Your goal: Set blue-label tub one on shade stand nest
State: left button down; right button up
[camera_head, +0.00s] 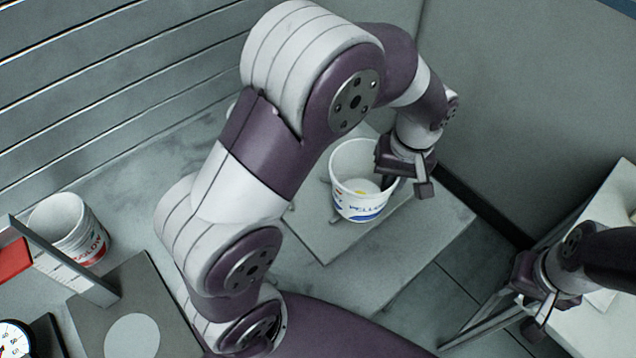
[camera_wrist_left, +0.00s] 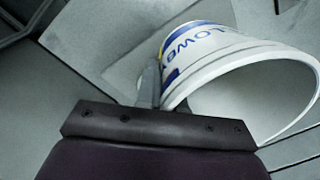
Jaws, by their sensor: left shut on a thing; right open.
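The blue-label tub (camera_head: 350,205) is white and open-topped, with blue lettering; it also shows large in the left wrist view (camera_wrist_left: 215,50). My left gripper (camera_head: 392,180) is shut on the right side of its rim. One finger (camera_wrist_left: 150,85) lies against the tub wall in the left wrist view. The tub is upright over a grey square plate (camera_head: 325,248); I cannot tell whether it touches it. A grey board with a pale round spot (camera_head: 132,335) lies at lower left; I cannot tell which is the shade stand nest. My right gripper (camera_head: 540,305) is open and empty.
A dial gauge (camera_head: 14,338) is at the lower-left corner. Walls close the back and right. A pale table (camera_head: 600,210) stands at right.

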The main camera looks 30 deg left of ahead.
aim_at(343, 186)
pick_arm(q)
jog(key=a, duration=0.1)
jog(key=a+f+p, duration=0.1)
jog(key=a, duration=0.1)
jog(key=a+f, duration=0.1)
jog(key=a, duration=0.1)
jog(key=shift+s+f, duration=0.15)
jog(key=a+f, duration=0.1)
jog(key=w+a+f+p, duration=0.1)
jog(key=a, duration=0.1)
jog(key=w+a+f, duration=0.1)
jog(key=a, duration=0.1)
jog(key=shift+a+f, duration=0.15)
jog(key=shift+f, duration=0.25)
jog(key=f, duration=0.1)
jog(key=f+p, duration=0.1)
jog(key=f, duration=0.1)
jog(key=shift+s+f, duration=0.15)
jog(key=shift+s, duration=0.15)
jog(key=shift+f, duration=0.3)
jog(key=shift+w+f, duration=0.1)
jog(key=shift+w, duration=0.15)
jog(key=shift+f, duration=0.15)
pick_arm(e)
notch_tip(343, 186, up, 4)
jog(key=shift+f, duration=0.2)
